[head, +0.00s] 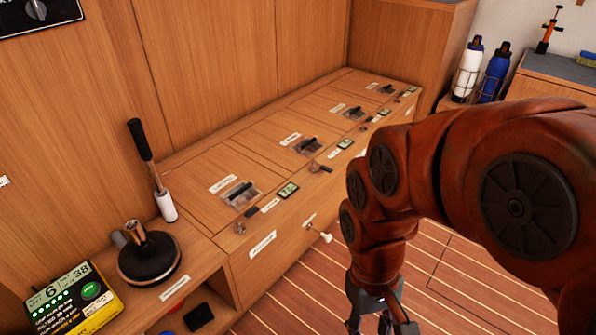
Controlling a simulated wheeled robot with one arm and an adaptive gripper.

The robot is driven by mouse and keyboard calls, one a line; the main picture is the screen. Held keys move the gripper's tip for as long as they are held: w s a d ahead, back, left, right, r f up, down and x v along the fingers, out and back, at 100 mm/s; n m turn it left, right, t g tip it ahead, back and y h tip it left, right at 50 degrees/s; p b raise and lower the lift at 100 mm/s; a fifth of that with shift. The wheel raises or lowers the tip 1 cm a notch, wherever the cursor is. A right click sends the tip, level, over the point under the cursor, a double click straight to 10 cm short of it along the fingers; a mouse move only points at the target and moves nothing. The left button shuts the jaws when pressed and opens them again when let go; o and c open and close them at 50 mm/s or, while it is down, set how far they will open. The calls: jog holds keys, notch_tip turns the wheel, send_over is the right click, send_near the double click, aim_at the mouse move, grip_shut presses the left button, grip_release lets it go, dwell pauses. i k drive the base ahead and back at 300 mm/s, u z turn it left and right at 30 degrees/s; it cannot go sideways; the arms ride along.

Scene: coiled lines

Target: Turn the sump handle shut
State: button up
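Several small valve handles sit along the front edge of a wooden locker top. The nearest handle (251,212) is dark, with a round metal pivot at its left end. Another handle (325,169) is farther back, also with a metal pivot, and smaller ones (367,125) follow towards the far end. White labels lie near them, but their print is too small to read, so I cannot tell which is the sump handle. My gripper (383,322) hangs at the bottom edge, right of the locker and apart from every handle. Its fingertips are cut off by the frame.
A white-tipped knob (326,237) sticks out from the locker front. Bottles (468,68) stand in racks at back right. The striped floor (300,292) before the locker is clear.

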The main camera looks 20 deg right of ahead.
aim_at(323, 166)
jog(key=u, duration=2.25)
jog(key=k, duration=0.7)
jog(key=z, duration=1.45)
jog(key=i, duration=0.5)
jog(key=z, duration=0.05)
